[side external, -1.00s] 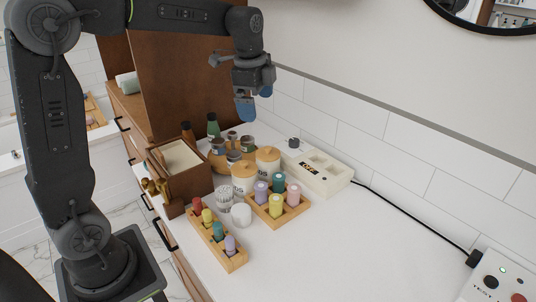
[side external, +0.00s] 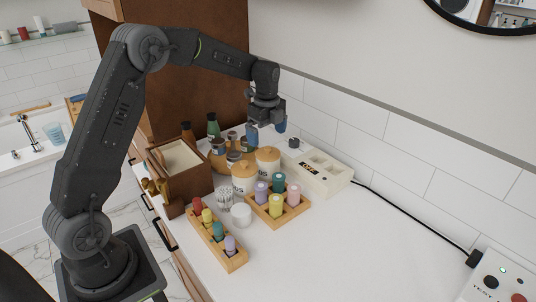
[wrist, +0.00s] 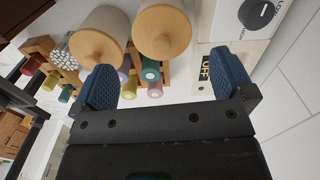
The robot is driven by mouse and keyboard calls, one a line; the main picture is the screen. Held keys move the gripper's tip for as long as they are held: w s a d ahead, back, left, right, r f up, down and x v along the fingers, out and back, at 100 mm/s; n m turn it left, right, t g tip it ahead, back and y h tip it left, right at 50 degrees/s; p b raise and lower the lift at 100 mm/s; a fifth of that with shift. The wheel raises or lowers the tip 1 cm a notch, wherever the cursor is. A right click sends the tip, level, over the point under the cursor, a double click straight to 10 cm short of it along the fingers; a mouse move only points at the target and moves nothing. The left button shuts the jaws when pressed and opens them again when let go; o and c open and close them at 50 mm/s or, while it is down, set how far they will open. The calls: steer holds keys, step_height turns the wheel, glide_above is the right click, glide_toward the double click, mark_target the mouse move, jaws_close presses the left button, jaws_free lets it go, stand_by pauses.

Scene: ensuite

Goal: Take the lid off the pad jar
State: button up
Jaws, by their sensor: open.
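Two pale jars with round wooden knobbed lids stand side by side on the counter. The front jar (side external: 243,184), with dark lettering ending in what looks like "DS", has its wooden lid (side external: 244,170) on; jar and lid also show at upper left in the wrist view (wrist: 97,42). The rear jar (side external: 274,166) also has its lid on, and that lid shows in the wrist view (wrist: 163,32). I cannot read its label. My gripper (side external: 266,133) is open and empty, blue fingertips pointing down, above and slightly behind the jars; in the wrist view its fingers (wrist: 165,80) are wide apart.
Wooden racks of coloured bottles (side external: 283,216) and rollers (side external: 216,255) stand in front. A cup of swabs (side external: 225,198) and a white pot (side external: 241,215) adjoin the front jar. A brown box (side external: 182,184) stands left, a white device (side external: 320,178) right.

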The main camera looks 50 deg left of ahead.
mark_target(268, 147)
steer(key=shift+w+d+f, duration=0.1)
steer(key=shift+f, duration=2.65)
steer(key=c, duration=0.8)
steer(key=shift+r, duration=0.1)
